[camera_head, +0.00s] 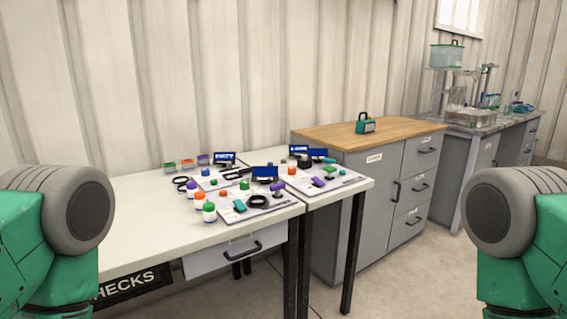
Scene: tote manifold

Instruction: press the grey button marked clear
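I cannot make out a grey button marked clear; any lettering on the table items is too small to read. Several small devices with blue screens stand on the white table, one at the front (265,173), one at the back left (224,157) and one at the back right (298,149). They stand by light printed boards (238,215) holding coloured knobs or caps and dark rings. Neither of my grippers is in view. Only green and grey parts of my arms show at the left and right edges, well apart from the devices.
White bottles with coloured caps (209,213) stand near the table's front edge. The white table (140,235) is bare at its left. A wood-topped grey cabinet (345,140) bears a teal lantern-like object (365,125). Behind right, a bench (485,128) holds glassware. Floor shows between.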

